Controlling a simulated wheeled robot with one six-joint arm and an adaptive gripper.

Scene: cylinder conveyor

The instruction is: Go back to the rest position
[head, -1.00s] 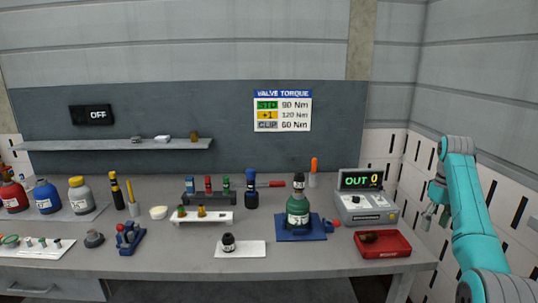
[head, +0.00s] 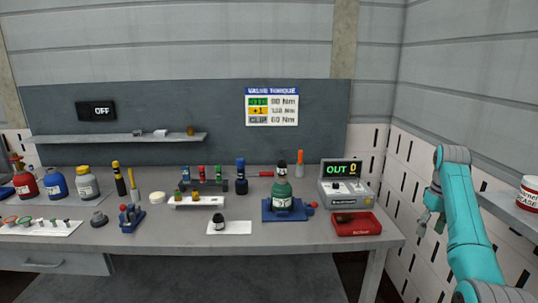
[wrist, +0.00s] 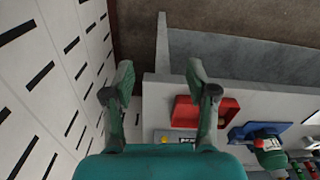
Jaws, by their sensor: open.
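My gripper (head: 430,218) hangs at the right of the head view, on the teal arm, beside the white slotted wall and right of the bench. In the wrist view my gripper (wrist: 155,85) shows two fingers spread apart with nothing between them. The fingers are clear of the bench and touch nothing that I can see.
The grey bench (head: 300,245) ends just left of the arm. A red tray (head: 357,224) with a dark item sits at its right corner, before the OUT display unit (head: 346,184). A green cylinder (head: 282,193) stands on a blue base. A shelf (head: 510,212) holds a can (head: 530,193) at the right.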

